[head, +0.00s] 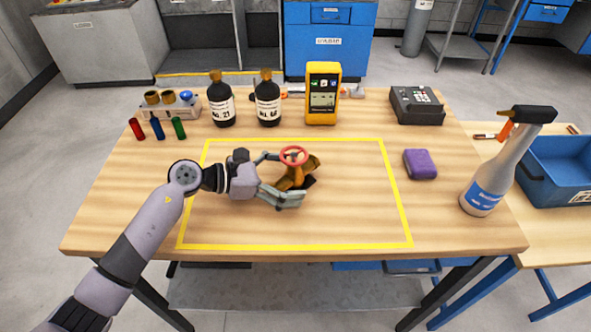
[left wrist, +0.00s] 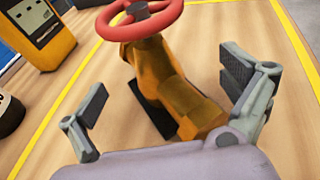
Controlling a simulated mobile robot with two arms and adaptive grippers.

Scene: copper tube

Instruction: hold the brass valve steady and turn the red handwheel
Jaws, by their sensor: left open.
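The brass valve (head: 291,182) stands inside the yellow-taped area of the table, with the red handwheel (head: 293,155) on top. In the left wrist view the brass body (left wrist: 175,85) sits between my fingers, with the red handwheel (left wrist: 140,20) above it at the top edge. My left gripper (head: 278,178) is open around the valve, one finger on each side. In the left wrist view, gaps show between the body and both finger pads (left wrist: 165,105). Part of the valve's lower body is hidden by my finger in the head view. My right gripper is not in view.
Two dark bottles (head: 221,105) and a yellow meter (head: 322,93) stand behind the taped area. A purple block (head: 420,164) and a spray bottle (head: 490,175) stand to the right. Colored tubes (head: 157,127) are at the back left. The taped area right of the valve is clear.

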